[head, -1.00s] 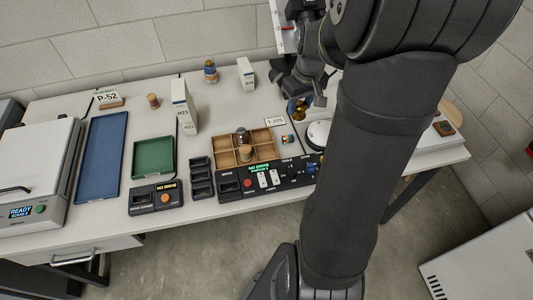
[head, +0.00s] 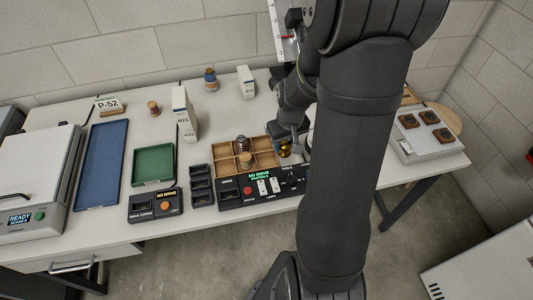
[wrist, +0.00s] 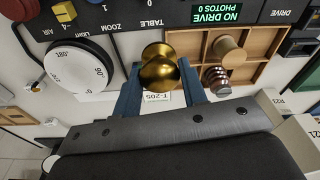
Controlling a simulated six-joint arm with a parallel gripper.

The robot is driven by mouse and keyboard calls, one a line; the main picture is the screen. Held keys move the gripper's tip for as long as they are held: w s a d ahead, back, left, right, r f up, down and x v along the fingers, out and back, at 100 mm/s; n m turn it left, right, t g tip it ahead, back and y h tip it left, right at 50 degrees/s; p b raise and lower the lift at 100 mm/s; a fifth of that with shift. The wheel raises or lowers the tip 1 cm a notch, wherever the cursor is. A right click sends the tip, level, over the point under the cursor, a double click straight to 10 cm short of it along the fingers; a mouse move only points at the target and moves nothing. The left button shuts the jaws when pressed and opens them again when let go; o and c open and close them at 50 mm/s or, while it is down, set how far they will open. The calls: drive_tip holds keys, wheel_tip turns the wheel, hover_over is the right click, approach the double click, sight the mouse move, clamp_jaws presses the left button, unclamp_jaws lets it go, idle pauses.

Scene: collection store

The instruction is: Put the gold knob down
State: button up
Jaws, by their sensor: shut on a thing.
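The gold knob (wrist: 160,72) is between the two blue fingers of my gripper (wrist: 158,80) in the wrist view. It is shiny, with a rounded head and a flared end. In the head view the knob (head: 284,152) shows at the right end of the wooden compartment tray (head: 222,163), beneath my gripper (head: 288,148). My gripper is shut on it. I cannot tell whether the knob touches anything below.
A wooden spool (wrist: 228,50) and a dark ringed jar (wrist: 216,80) stand in the tray. A white round turntable (wrist: 80,62) lies on the other side of the knob. The black control panel (head: 262,187) runs along the front. A green tray (head: 153,165) is farther left.

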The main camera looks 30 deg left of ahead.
drive_tip(key=a+f, duration=0.1)
drive_tip(key=a, duration=0.1)
drive_tip(key=a+f, duration=0.1)
drive_tip(key=a, duration=0.1)
drive_tip(key=s+a+f, duration=0.1)
drive_tip(key=shift+s+a+f, duration=0.1)
drive_tip(key=shift+a+f, duration=0.2)
drive_tip(key=shift+a, duration=0.1)
drive_tip(key=shift+f, duration=1.95)
drive_tip(key=shift+f, duration=0.2)
drive_tip(key=o, duration=0.8)
drive_tip(key=r, duration=0.4)
drive_tip(key=d+r, duration=0.1)
drive_tip(key=r, duration=0.7)
drive_tip(key=shift+s+d+r, duration=0.15)
drive_tip(key=shift+s+r, duration=0.05)
drive_tip(key=shift+s, duration=0.2)
drive_tip(key=shift+f, duration=0.1)
